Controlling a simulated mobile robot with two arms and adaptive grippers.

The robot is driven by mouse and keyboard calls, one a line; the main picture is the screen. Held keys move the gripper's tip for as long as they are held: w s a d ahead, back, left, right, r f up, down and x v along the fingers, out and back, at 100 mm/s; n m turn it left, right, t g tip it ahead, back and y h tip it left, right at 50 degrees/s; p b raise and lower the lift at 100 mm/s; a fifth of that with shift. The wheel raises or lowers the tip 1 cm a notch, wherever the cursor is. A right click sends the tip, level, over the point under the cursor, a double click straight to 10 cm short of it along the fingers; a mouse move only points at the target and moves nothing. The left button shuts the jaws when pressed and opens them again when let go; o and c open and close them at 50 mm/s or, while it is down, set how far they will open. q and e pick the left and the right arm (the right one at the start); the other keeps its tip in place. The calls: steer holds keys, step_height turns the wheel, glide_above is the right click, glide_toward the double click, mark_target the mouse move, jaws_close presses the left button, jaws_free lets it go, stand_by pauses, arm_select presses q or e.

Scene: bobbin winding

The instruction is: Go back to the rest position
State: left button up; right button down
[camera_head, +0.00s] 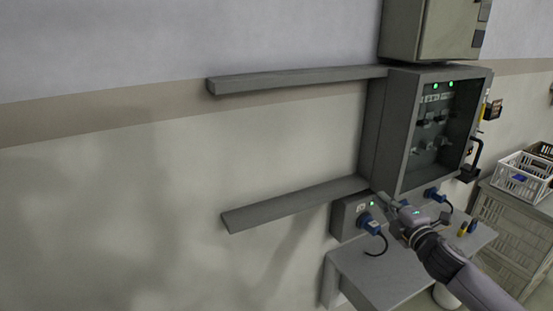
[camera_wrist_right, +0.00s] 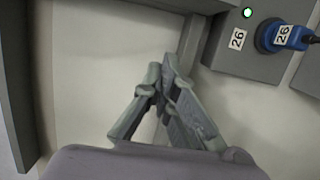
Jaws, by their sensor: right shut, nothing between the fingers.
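My right gripper (camera_head: 384,199) reaches in from the lower right in the head view, in front of the small grey socket box (camera_head: 345,217) under the cabinet. In the right wrist view the right gripper's fingers (camera_wrist_right: 168,75) are shut together with nothing between them. They point at the pale wall beside the grey rail. The socket box (camera_wrist_right: 240,66) has a lit green lamp and a label "26". A blue plug (camera_wrist_right: 283,36), also labelled "26", sits in it, apart from the fingers. My left gripper is not in view.
An open grey cabinet (camera_head: 377,130) with two green lamps hangs on the wall above my right gripper. Two grey rails (camera_head: 290,80) run left from it. Below is a small grey table (camera_head: 380,282). The left wall area is clear.

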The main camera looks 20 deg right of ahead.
steer(key=s+a+f+m+g, duration=0.45)
steer(key=a+f, duration=0.25)
steer(key=f, duration=0.3)
steer(key=s+a+f+m+g, duration=0.35)
steer(key=s+a+f, duration=0.25)
steer(key=f, duration=0.4)
steer(key=s+a+f+m+g+y, duration=0.2)
steer(key=s+a+m+g, duration=0.1)
steer(key=s+a, duration=0.6)
steer(key=s+a+f+m+g+y, duration=0.25)
steer(key=s+a, duration=0.45)
steer(key=a, duration=0.5)
step_height(320, 180, down, 28)
steer(key=s+g, duration=0.2)
steer(key=s+d+f, duration=0.1)
steer(key=s+f, duration=0.6)
steer(key=s+d+f+g, duration=0.1)
steer(key=s+d+f, duration=0.1)
steer(key=s+f, duration=0.5)
steer(key=shift+s+d+f+h, duration=0.25)
steer(key=shift+s+h, duration=0.1)
steer(key=shift+s, duration=0.45)
